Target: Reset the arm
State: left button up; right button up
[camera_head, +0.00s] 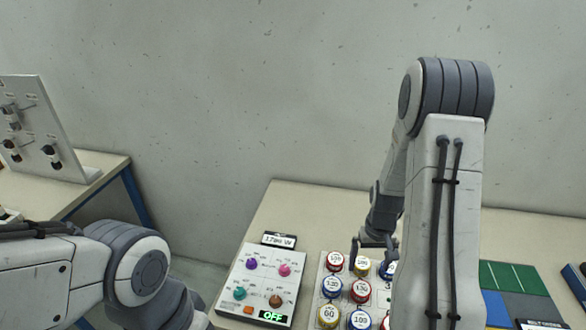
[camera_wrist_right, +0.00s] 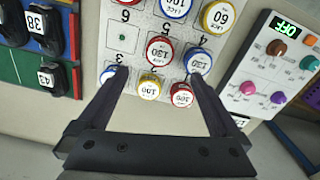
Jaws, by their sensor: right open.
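My right arm rises on the right of the head view and bends down to the table. Its gripper (camera_head: 375,243) hangs at the far edge of a white numbered board (camera_head: 345,276). In the right wrist view the two fingers of this gripper (camera_wrist_right: 155,82) are spread wide, with nothing gripped. A yellow-rimmed round cap (camera_wrist_right: 150,87) and a red-rimmed one (camera_wrist_right: 182,95) show between the fingers. Whether a finger touches a cap I cannot tell. My left arm enters at the lower left of the head view; its gripper is out of the picture.
A control box (camera_head: 262,285) with coloured knobs and a green OFF display stands left of the board. Green and blue mats (camera_head: 513,279) lie at right. A second table (camera_head: 60,190) with a tilted panel (camera_head: 38,125) is at far left. A wall stands behind.

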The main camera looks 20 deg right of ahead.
aim_at(362, 289)
notch_tip(362, 289, down, 11)
jog(key=p, duration=0.3)
jog(key=shift+f, duration=0.2)
jog(key=shift+f+b, duration=0.4)
jog(key=shift+f, duration=0.35)
jog(key=shift+f+b, duration=0.3)
jog(key=shift+r+p, duration=0.5)
jog(key=shift+r, duration=0.1)
